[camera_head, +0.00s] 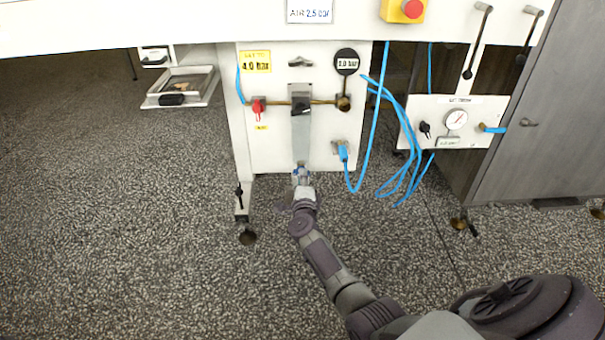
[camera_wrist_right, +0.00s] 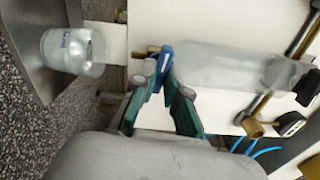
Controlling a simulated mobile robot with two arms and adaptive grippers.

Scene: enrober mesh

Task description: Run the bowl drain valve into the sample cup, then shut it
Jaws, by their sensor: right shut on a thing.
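My right gripper (camera_wrist_right: 162,93) has its teal fingers closed on the blue drain valve (camera_wrist_right: 167,57) in the wrist view. The valve sits at the end of the clear bowl (camera_wrist_right: 225,68). The bowl hangs on the white panel, below a brass pipe. The translucent sample cup (camera_wrist_right: 68,50), with a blue mark, is at the left of that view, in line with the valve and apart from it. No stream shows between them, and I cannot tell the liquid level. In the head view my right gripper (camera_head: 301,180) is low at the panel, largely hiding the valve.
Loose blue hoses (camera_head: 408,150) hang to the right. A gauge panel (camera_head: 455,130) stands beyond.

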